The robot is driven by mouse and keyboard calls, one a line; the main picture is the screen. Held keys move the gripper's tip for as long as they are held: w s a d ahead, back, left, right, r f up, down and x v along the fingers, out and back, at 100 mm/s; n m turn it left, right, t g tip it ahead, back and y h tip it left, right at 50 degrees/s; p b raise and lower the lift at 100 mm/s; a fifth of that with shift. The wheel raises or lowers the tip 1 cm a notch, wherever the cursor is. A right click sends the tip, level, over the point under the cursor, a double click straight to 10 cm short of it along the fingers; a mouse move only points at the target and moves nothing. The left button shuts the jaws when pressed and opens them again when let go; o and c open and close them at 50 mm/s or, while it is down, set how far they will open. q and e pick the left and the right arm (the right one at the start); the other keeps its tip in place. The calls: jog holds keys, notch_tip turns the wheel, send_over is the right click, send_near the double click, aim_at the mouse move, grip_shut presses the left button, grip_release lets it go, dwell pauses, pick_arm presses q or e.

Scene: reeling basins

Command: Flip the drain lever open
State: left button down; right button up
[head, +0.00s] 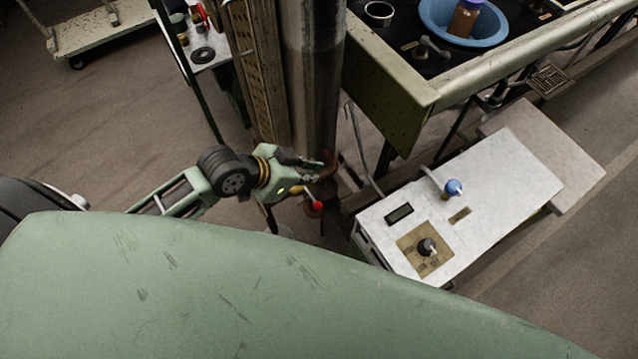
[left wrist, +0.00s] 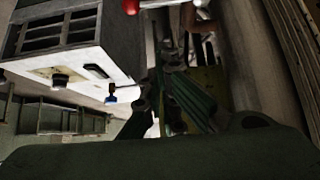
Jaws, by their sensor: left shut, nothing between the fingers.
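The drain lever has a red ball end (head: 318,205) on a short light metal arm, low beside the dark vertical post in the head view. In the left wrist view the red ball (left wrist: 130,6) is at the top edge, partly cut off, with its pale arm running right. My left gripper (head: 312,169) is shut and empty, just above the lever and close to the post. In the left wrist view its fingers (left wrist: 168,85) point up toward the lever's arm. I cannot tell whether they touch it. My right gripper is not in view.
A white control box (head: 500,190) with a black dial (head: 427,246) and a blue knob (head: 453,187) stands right of the lever. The thick post (head: 310,80) rises directly behind the gripper. A metal basin bench (head: 400,105) holds a blue bowl (head: 428,22). Open floor lies left.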

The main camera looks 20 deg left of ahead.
aim_at(309, 192)
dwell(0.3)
pick_arm(q)
jog(key=x, duration=1)
jog(key=s+a, duration=0.2)
jog(key=s, duration=0.1)
jog(key=shift+a+f, duration=0.15)
jog(key=shift+f, duration=0.25)
jog(key=shift+s, duration=0.15)
